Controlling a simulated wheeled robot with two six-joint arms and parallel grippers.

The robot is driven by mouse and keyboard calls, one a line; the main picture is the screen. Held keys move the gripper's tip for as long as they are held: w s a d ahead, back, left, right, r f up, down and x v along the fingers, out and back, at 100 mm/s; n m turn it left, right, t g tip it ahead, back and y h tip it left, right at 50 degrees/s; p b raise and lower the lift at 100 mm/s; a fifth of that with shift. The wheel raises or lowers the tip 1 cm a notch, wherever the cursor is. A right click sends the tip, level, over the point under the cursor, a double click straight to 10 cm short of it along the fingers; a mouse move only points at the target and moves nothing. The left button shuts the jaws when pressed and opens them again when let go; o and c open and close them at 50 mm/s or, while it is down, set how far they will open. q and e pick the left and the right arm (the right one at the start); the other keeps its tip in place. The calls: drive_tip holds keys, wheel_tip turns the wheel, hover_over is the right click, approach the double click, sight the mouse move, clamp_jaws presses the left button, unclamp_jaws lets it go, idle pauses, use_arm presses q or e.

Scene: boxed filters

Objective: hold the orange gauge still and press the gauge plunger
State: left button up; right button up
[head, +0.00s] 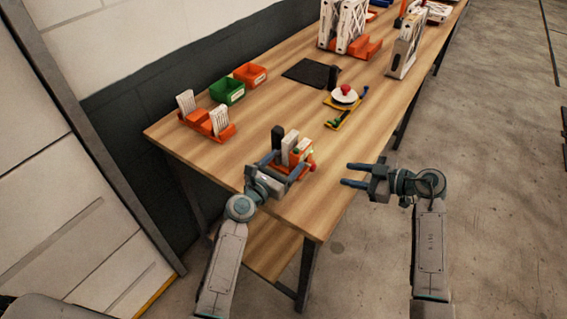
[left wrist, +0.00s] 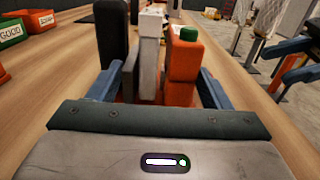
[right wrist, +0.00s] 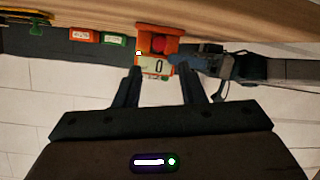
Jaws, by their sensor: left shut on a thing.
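The orange gauge (head: 307,160) stands at the table's near right end, with a white upright piece and a dark block beside it. In the left wrist view it is an orange block (left wrist: 186,62) with a green top piece. My left gripper (head: 284,166) has its blue fingers on either side of the gauge and is shut on it. In the right wrist view the gauge (right wrist: 172,33) shows a red round plunger (right wrist: 158,45) above a pale display reading 0. My right gripper (head: 349,174) is open and empty, off the table edge, apart from the gauge and facing it.
Green (head: 227,90) and orange (head: 250,74) bins stand at the back left, near an orange rack (head: 206,124) with white filters. Table between is clear.

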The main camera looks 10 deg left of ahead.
clamp_jaws()
idle(1.9)
